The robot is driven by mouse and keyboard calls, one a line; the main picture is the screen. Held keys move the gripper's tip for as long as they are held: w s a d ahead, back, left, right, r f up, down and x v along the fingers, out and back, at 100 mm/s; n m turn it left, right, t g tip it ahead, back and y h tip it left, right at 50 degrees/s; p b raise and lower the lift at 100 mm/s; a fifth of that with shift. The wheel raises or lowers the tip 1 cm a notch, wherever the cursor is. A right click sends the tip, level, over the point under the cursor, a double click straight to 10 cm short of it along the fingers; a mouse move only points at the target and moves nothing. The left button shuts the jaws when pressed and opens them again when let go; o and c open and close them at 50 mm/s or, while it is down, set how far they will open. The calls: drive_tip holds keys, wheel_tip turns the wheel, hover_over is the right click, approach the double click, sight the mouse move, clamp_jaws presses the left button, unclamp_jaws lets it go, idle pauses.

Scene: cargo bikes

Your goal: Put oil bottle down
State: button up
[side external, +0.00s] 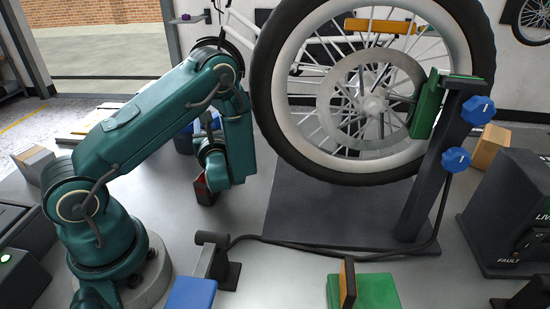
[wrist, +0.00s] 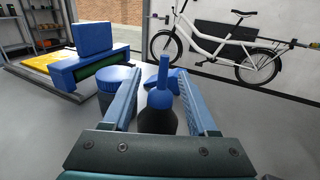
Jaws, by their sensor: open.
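The oil bottle (wrist: 157,122) has a dark body and a blue cap with a tall nozzle. It stands upright in the wrist view. My gripper (wrist: 158,72) is open, with one blue finger on each side of the bottle. A gap shows on both sides of the cap; contact lower down cannot be told. The bottle's base is hidden behind the gripper body. In the side view my arm's wrist covers most of the gripper and the bottle.
A blue-lidded jar (wrist: 117,78) stands just left of the bottle, partly behind the left finger. A blue and green fixture (wrist: 95,62) is further left. In the side view a bike wheel (side external: 262,95) on a dark stand (side external: 412,205) rises to the right of my arm.

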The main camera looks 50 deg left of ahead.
drive_tip(key=v, duration=0.7)
drive_tip(key=shift+d+r, duration=0.15)
drive_tip(key=shift+d, duration=0.1)
drive_tip(key=shift+s, duration=0.1)
